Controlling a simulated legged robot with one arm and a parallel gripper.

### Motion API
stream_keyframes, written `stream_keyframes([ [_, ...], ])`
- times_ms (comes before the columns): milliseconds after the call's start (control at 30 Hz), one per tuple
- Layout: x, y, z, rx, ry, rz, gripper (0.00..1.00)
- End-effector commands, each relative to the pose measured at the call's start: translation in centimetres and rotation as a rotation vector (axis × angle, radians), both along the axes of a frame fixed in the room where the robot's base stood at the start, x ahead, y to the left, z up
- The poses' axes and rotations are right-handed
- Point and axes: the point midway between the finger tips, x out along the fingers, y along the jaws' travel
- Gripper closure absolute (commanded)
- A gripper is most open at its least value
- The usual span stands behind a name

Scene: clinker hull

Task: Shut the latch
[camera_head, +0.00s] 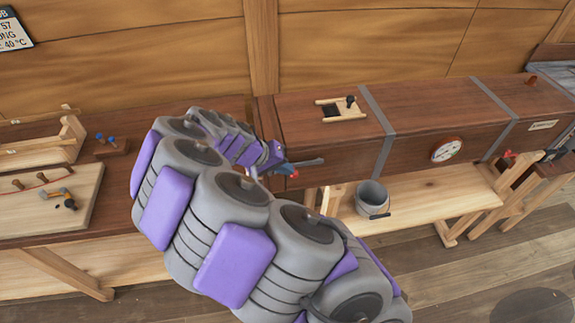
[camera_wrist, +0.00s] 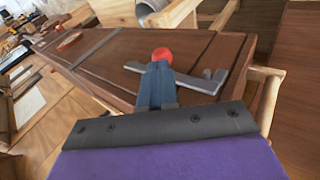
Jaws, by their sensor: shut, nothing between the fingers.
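In the head view the grey bar (camera_head: 305,162) sticks out to the right of my gripper (camera_head: 282,163); my arm hides most of the door.
The long brown box (camera_head: 425,108) has grey straps and a round dial (camera_head: 446,149). A metal bucket (camera_head: 372,198) stands on the pale bench (camera_head: 430,195) below. The left bench holds a wooden board (camera_head: 50,205) with tools and a small block with blue-handled items (camera_head: 108,145).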

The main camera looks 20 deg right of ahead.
Motion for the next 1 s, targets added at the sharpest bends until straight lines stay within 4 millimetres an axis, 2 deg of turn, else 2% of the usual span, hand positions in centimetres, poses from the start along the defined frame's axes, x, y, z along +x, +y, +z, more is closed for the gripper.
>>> stream_keyframes([
  [267, 0.1, 0.3, -0.7, 0.0, 0.001, 0.001, 1.0],
  [767, 0.1, 0.3, -0.6, 0.001, 0.0, 0.001, 1.0],
  [867, 0.0, 0.3, 0.0, 0.001, 0.0, 0.0, 1.0],
  [1000, -0.3, 0.5, 2.0, 0.002, -0.002, 0.0, 1.0],
])
